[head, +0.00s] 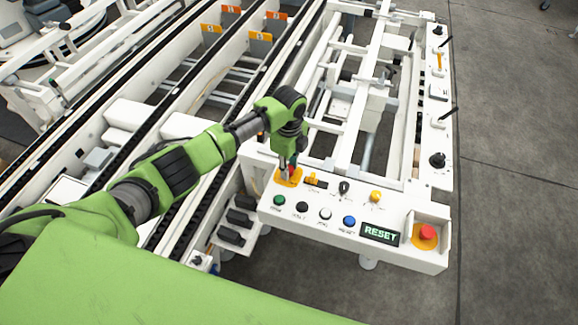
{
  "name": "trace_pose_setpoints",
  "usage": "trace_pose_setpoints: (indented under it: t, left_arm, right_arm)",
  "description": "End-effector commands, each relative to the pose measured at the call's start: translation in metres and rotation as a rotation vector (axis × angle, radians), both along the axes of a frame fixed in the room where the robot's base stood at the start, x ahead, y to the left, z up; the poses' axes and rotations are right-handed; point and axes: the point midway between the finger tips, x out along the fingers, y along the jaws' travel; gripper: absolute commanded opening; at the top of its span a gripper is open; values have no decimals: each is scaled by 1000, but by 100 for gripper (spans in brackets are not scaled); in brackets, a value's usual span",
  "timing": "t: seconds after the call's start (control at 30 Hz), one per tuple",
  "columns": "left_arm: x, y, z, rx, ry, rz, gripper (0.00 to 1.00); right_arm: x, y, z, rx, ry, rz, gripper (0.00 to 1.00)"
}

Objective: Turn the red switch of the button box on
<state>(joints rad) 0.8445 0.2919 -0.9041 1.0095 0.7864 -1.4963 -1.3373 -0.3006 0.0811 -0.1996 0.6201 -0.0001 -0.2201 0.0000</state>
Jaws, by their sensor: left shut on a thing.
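The white button box (405,259) stands at the near end of the conveyor frame. The red switch (291,171) sits on a yellow plate (289,181) at the box's upper left. My left gripper (289,163) reaches down onto it from above and is shut on it. The fingers hide most of the switch, so I cannot tell which way it is turned. My right gripper is out of view.
Beside the switch are an orange switch (312,178), a black one (344,187) and a yellow knob (376,196). Green, black, white and blue buttons line the front, with a RESET display (380,233) and a red emergency button (427,232). Grey floor lies right.

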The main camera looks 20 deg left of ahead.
Motion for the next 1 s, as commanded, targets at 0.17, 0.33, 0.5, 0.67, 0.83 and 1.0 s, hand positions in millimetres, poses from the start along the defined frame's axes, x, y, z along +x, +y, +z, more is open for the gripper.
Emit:
trace_pose_setpoints:
  t: [0.17, 0.33, 0.5, 0.67, 0.83, 1.0]
  left_arm:
    - [0, -1, 0, -1, -1, -3, 3]
    - [0, -1, 0, -1, 0, -2, 41]
    - [0, 0, 0, 0, 0, -1, 41]
    - [0, 0, 3, 0, -1, -1, 41]
    - [2, -1, 24, -1, -4, -2, 41]
    - [1, -1, 61, -1, -5, -3, 41]
  right_arm:
    - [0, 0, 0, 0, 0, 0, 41]
    - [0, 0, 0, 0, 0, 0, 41]
    - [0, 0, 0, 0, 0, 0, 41]
    - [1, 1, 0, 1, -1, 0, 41]
    - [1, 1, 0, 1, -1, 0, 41]
    - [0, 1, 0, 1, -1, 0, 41]
